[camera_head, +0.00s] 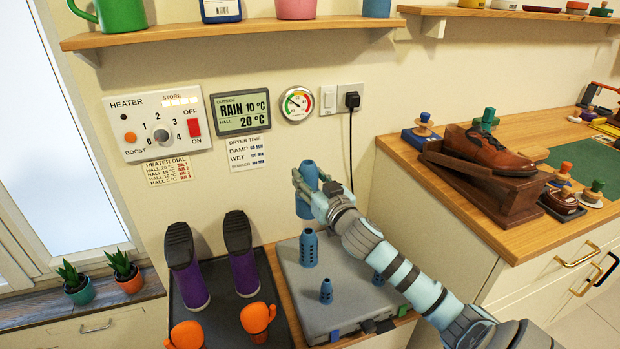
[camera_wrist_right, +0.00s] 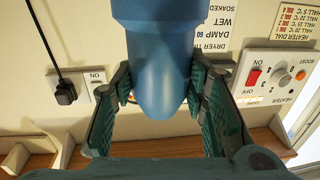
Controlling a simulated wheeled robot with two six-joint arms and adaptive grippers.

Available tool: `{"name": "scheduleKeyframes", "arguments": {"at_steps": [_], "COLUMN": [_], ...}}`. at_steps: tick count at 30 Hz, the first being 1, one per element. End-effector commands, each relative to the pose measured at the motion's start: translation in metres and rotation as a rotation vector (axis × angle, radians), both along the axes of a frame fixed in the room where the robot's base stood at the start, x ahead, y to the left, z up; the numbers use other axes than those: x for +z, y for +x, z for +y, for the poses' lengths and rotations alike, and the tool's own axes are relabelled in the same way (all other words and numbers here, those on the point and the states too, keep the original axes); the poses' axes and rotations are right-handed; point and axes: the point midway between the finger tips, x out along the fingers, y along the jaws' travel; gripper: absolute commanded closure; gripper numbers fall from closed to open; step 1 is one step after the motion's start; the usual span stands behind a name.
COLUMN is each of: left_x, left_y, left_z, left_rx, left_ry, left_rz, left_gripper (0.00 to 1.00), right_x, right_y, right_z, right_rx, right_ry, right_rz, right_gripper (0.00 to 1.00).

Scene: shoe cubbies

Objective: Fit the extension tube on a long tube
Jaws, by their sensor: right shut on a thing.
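My right gripper (camera_head: 308,190) is shut on a blue tube (camera_head: 307,174), which looks like the extension tube, and holds it upright above the grey dryer box (camera_head: 345,305). The held tube fills the top middle of the right wrist view (camera_wrist_right: 165,50), between the two fingers. A taller blue tube with dark holes (camera_head: 308,250) stands on the dryer, below the held tube in the head view; a gap shows between them. A short blue tube (camera_head: 326,292) stands near the front. Another blue tube (camera_head: 378,279) is partly hidden by my right arm. My left gripper is not in view.
Purple boots (camera_head: 243,266) and orange gloves (camera_head: 257,318) rest on a dark tray (camera_head: 222,312) left of the dryer. A wooden counter (camera_head: 440,205) with a brown shoe (camera_head: 488,150) stands right. The wall with heater panel (camera_head: 157,122) and a shelf (camera_head: 230,33) is behind.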

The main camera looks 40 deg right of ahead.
Motion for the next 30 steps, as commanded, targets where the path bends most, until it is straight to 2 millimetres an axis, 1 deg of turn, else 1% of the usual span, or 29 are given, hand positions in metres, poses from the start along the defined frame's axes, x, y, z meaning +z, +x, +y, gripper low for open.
{"name": "scheduleKeyframes", "arguments": {"at_steps": [5,19,30], "left_x": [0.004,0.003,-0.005], "left_y": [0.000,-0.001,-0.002], "left_z": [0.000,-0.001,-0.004], "left_rx": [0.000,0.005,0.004], "left_ry": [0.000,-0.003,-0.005], "left_rz": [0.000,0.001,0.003], "left_gripper": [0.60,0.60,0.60], "right_x": [0.001,0.000,-0.010], "right_y": [0.000,0.000,0.000], "right_z": [0.000,0.000,0.000], "right_rx": [0.000,0.000,0.000], "right_ry": [0.001,0.000,0.000], "right_rz": [0.001,0.000,0.000], "right_gripper": [0.88,0.88,0.88]}}
